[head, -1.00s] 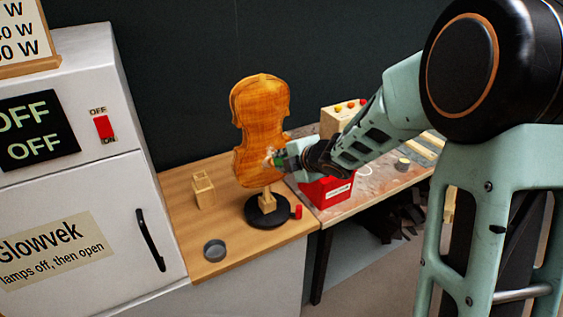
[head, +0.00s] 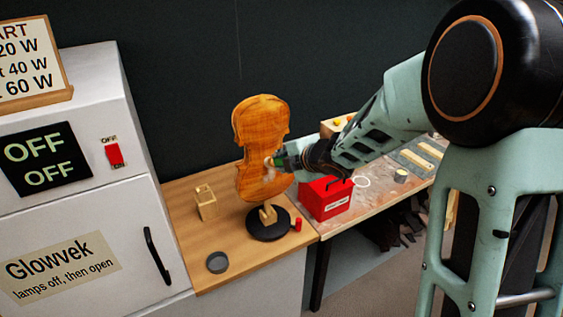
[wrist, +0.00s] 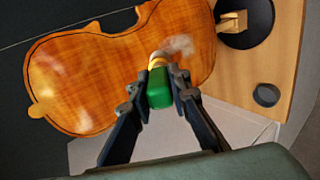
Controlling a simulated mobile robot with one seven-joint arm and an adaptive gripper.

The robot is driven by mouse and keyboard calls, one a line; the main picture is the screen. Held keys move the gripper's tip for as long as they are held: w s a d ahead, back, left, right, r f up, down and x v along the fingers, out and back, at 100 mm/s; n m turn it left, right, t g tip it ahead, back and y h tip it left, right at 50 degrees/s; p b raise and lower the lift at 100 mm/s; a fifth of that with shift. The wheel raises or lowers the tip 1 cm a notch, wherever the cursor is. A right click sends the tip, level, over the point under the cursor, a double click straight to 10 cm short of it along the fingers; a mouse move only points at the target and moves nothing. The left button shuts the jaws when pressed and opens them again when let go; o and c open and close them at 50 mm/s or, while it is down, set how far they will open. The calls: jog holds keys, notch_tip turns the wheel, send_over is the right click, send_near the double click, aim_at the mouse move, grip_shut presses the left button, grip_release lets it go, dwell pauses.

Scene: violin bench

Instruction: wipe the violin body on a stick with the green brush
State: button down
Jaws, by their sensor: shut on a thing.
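The violin body (head: 258,135) is orange-brown wood and stands upright above a round black stand (head: 266,228) with a wooden block. In the wrist view the violin body (wrist: 100,75) fills the upper left, and the stand (wrist: 255,22) is at the top right. Whether the violin touches the block is unclear. My gripper (wrist: 158,78) is shut on the green brush (wrist: 159,90). The brush's pale tip meets or nearly meets the violin's face near its lower end; exact contact is unclear. A whitish smudge shows beside the tip. In the head view my gripper (head: 284,160) is at the violin's right side.
A grey round dish (head: 217,263) and a wooden holder (head: 205,203) stand on the bench. A small red item (head: 297,225) is beside the stand. A red box (head: 327,200) stands to the right. A white cabinet (head: 75,190) fills the left. The bench front is mostly clear.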

notch_tip(320, 180, down, 9)
jog(key=b, duration=0.9)
dwell(0.4)
jog(key=shift+a, duration=0.1)
jog(key=shift+s+d, duration=0.55)
jog(key=shift+s, duration=0.25)
jog(key=shift+s+d, duration=0.55)
jog(key=shift+s, duration=0.25)
jog(key=shift+s+d, duration=0.55)
jog(key=shift+s, duration=0.25)
jog(key=shift+s+d, duration=0.1)
jog(key=shift+s+d, duration=0.4)
jog(key=shift+s, duration=0.2)
jog(key=shift+s+d, duration=0.35)
jog(key=shift+s, duration=0.2)
jog(key=shift+f+b, duration=0.1)
jog(key=shift+b, duration=0.2)
